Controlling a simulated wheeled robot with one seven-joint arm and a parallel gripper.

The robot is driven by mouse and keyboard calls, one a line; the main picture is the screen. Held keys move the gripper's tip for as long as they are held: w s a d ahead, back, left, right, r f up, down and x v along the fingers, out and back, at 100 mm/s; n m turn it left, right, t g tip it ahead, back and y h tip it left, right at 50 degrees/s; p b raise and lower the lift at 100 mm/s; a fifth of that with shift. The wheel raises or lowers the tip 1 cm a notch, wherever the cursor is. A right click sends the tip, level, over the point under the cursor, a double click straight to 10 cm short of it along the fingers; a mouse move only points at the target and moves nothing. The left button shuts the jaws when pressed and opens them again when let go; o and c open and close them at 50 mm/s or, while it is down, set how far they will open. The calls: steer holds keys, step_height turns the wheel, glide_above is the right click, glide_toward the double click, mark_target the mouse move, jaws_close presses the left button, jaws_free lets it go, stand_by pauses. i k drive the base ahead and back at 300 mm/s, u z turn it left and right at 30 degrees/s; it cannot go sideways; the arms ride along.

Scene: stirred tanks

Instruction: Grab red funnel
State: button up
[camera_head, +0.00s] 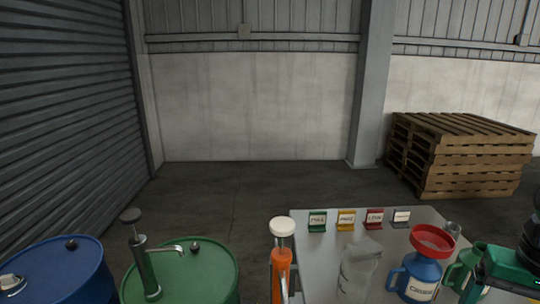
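The red funnel (433,239) sits at the right of the picture, wide mouth up, on top of a blue jug (420,275) with a handle and a white label. The jug stands on a grey table (320,255). The funnel's rim is clear, and its narrow lower part is hidden. Dark and green parts at the right edge may belong to my arm, but I cannot be sure.
A clear jug (357,268) stands left of the blue jug, and a green jug (466,268) stands close on its right. Several small coloured label stands (346,219) line the table's back. An orange pump (281,262), green drum (207,272) and blue drum (65,268) stand left.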

mark_target(431, 241)
steer(key=u, duration=0.15)
steer(key=k, duration=1.35)
steer(key=z, duration=1.2)
steer(key=i, duration=1)
